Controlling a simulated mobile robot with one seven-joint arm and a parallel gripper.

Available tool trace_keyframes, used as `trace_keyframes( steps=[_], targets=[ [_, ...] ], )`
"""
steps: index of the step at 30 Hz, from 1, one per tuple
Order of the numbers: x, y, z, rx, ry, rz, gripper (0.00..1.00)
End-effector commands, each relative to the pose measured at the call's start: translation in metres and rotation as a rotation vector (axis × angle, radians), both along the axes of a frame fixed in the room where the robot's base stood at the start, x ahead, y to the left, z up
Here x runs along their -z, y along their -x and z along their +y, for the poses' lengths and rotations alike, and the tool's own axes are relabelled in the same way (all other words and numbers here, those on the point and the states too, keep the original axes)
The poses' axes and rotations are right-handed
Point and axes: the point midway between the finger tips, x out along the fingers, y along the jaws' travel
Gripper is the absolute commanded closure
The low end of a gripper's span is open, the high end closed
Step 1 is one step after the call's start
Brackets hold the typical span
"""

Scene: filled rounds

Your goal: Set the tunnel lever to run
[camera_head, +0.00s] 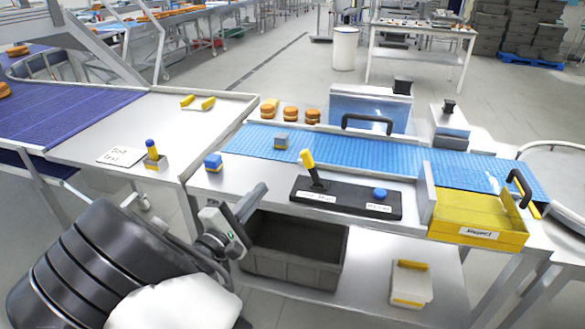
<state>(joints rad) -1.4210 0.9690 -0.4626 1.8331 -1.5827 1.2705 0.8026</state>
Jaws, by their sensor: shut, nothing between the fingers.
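A lever with a yellow grip (307,160) stands on a black control panel (348,198) on the metal bench, its grip leaning back and slightly left. The panel also carries a blue button (380,193) and two small white labels, too small to read surely. A second, shorter yellow-topped lever (151,149) stands on a small block on the left table, near a white card. I cannot tell from the writing which lever is the tunnel one. My gripper (256,196) is shut and empty, at the bench's front edge, left of the panel and apart from both levers.
A blue belt (350,150) runs behind the panel, with a black-handled clear cover (368,106) behind it. A yellow bin (478,222) stands right of the panel. A grey crate (295,262) is on the shelf below.

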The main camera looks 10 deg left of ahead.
Motion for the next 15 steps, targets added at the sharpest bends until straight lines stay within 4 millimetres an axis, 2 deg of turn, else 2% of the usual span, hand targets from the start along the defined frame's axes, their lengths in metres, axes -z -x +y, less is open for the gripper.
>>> trace_keyframes(
  steps=[5,8,15],
  targets=[
    [0.0,-0.003,-0.002,0.003,-0.001,0.001,1.0],
    [0.0,-0.013,-0.005,0.003,-0.001,0.002,1.0],
    [-0.005,-0.058,-0.02,0.007,-0.001,0.001,1.0]
  ],
)
